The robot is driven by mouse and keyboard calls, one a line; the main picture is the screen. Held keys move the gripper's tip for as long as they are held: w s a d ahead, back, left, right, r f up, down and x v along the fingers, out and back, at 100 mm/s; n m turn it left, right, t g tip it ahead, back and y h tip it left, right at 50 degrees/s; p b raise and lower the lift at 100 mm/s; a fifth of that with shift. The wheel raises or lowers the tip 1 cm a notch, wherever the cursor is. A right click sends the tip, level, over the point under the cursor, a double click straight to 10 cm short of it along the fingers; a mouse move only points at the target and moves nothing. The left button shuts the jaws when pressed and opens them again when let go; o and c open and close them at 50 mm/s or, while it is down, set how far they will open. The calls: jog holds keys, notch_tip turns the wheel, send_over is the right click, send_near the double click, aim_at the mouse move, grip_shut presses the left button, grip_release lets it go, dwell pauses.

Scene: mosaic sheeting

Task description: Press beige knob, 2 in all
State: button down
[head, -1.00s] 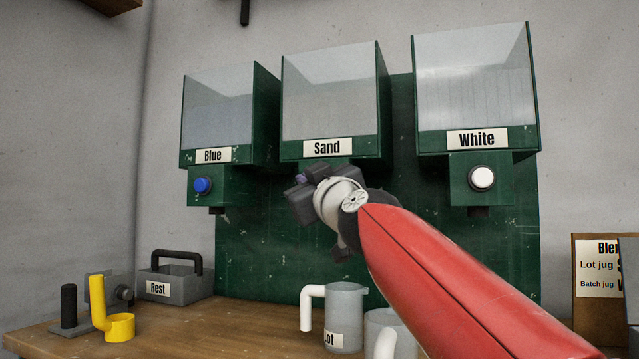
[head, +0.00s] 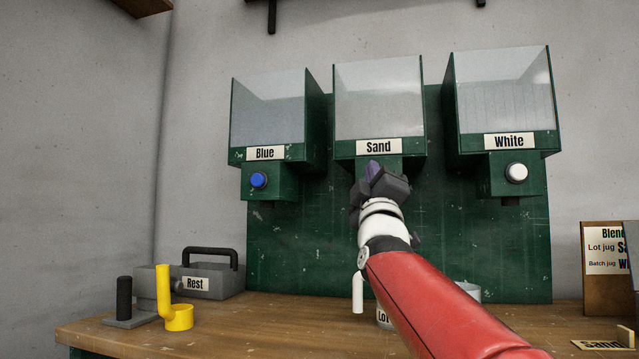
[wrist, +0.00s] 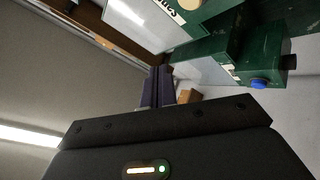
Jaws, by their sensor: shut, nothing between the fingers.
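My gripper (head: 374,172) is shut and empty, raised in front of the lower part of the Sand dispenser (head: 378,110). The gripper covers the place below the Sand label where the other dispensers carry their knobs, so I cannot see a beige knob in the head view. Whether the fingertips touch anything there I cannot tell. In the wrist view the closed dark fingers (wrist: 157,88) point away from the camera, with a small tan shape (wrist: 188,95) beside them that I cannot identify.
The blue knob (head: 258,180) is to the left and the white knob (head: 516,173) to the right. A labelled jug (head: 384,318) stands below, partly behind my arm. A grey Rest box (head: 215,282), a yellow cup-like holder (head: 178,318) and a recipe board (head: 603,265) are on the bench.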

jog(key=shift+s+d, duration=0.1)
dwell(0.3)
jog(key=w+d+p, duration=0.2)
jog(key=w+p, duration=0.3)
jog(key=w, duration=0.3)
jog(key=shift+w+d, duration=0.2)
jog(key=shift+d, duration=0.15)
jog(key=shift+w, duration=0.15)
dwell(1.7)
jog(key=shift+w+d, duration=0.15)
jog(key=shift+w, duration=0.1)
